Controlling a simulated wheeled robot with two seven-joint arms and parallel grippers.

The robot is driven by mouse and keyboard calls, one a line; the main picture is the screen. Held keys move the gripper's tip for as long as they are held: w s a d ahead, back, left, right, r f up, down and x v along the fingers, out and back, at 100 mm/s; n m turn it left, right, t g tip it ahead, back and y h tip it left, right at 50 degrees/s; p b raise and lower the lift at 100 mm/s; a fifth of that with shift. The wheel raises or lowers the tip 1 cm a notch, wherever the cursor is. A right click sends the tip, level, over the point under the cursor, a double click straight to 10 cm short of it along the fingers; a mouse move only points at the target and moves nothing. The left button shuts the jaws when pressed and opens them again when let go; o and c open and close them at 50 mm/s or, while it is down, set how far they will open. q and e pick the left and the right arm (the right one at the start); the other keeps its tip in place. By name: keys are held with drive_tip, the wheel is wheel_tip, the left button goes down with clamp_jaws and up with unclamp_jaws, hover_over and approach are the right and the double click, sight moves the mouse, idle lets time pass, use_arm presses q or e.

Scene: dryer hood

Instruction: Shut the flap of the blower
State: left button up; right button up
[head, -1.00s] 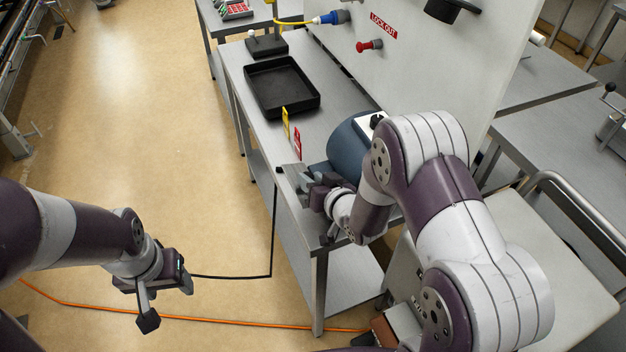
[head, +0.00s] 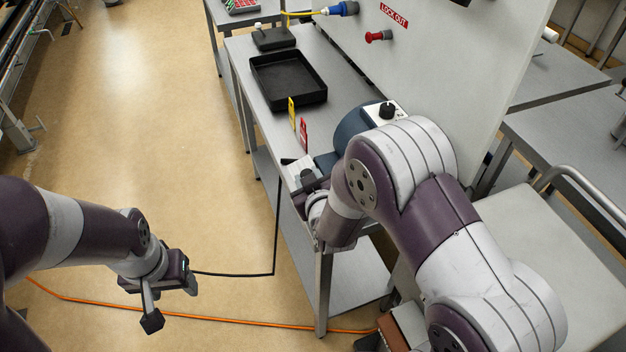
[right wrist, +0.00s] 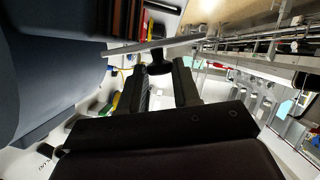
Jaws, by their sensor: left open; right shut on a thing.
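The blower (head: 347,130) is a blue rounded housing with a black knob on a white plate, standing on the steel bench behind my right arm. Its grey flap (head: 300,168) shows at the housing's left end, partly hidden by my gripper; whether it stands off the opening is hard to tell. In the right wrist view the flap is a thin pale strip (right wrist: 180,44) with a black handle (right wrist: 158,63). My right gripper (head: 308,184) is shut on this handle, its fingers (right wrist: 160,78) either side of it. My left gripper (head: 172,303) is open and empty over the floor, far from the blower.
A black tray (head: 288,97) lies farther back on the bench (head: 262,118). Yellow (head: 291,114) and red (head: 303,134) tags stand near the blower. A white panel (head: 440,75) rises behind.

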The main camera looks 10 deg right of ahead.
drive_tip(key=shift+a+f+n+h+b, duration=0.3)
drive_tip(key=shift+f+n+h+b, duration=0.3)
drive_tip(key=shift+n, duration=0.4)
wheel_tip(320, 180, down, 2)
drive_tip(key=n+t+h+b, duration=0.1)
drive_tip(key=n+h, duration=0.1)
drive_tip(key=n, duration=0.1)
drive_tip(key=shift+s+a, duration=0.1)
drive_tip(key=f+n+t+b, duration=0.1)
drive_tip(key=n+h, duration=0.1)
drive_tip(key=n, duration=0.1)
drive_tip(key=shift+d+f+n+t+b, duration=0.2)
drive_tip(key=shift+f+n+t+b, duration=0.1)
drive_tip(key=shift+f+t+b, duration=0.1)
drive_tip(key=shift+d+f+n+t+h+b, duration=0.15)
drive_tip(key=shift+f+n+t+b, duration=0.1)
drive_tip(key=shift+n, duration=0.35)
drive_tip(key=shift+d+f+n+t+h+b, duration=0.15)
drive_tip(key=shift+n+t+b, duration=0.1)
drive_tip(key=shift+n, duration=0.35)
drive_tip(key=o, duration=1)
drive_tip(key=shift+o, duration=0.2)
